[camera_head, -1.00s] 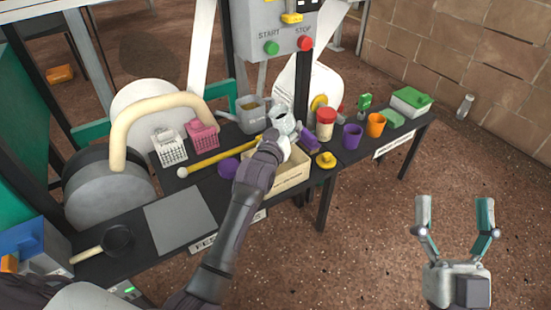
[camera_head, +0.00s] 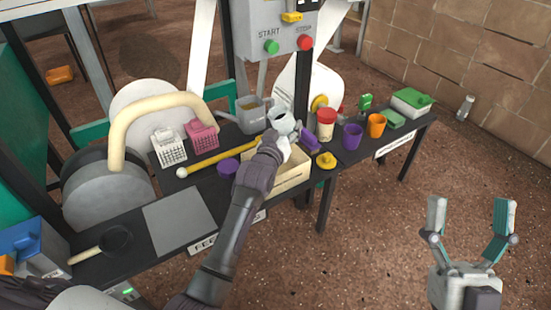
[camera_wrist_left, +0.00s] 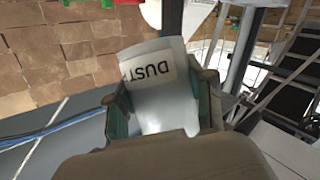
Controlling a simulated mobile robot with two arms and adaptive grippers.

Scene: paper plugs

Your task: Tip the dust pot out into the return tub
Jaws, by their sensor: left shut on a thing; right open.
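The dust pot (camera_head: 283,124) is a pale grey cup in the head view, held above the back of the bench. In the left wrist view the pot (camera_wrist_left: 160,105) shows a white label reading "DUST". My left gripper (camera_head: 279,141) is shut on it, with a finger on each side. A grey tub (camera_head: 251,124) with yellowish-brown contents stands just left of the pot; I cannot read a label that marks it as the return tub. The pot appears apart from the tub. Its contents are not visible. My right gripper (camera_head: 472,222) is open and empty, away from the bench at the right.
A wooden box (camera_head: 291,179) sits below my left gripper. A yellow rod (camera_head: 213,160), a pink basket (camera_head: 203,136) and a white basket (camera_head: 169,150) are to the left. A red-lidded jar (camera_head: 326,124) and a purple block (camera_head: 310,139) stand close on the right.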

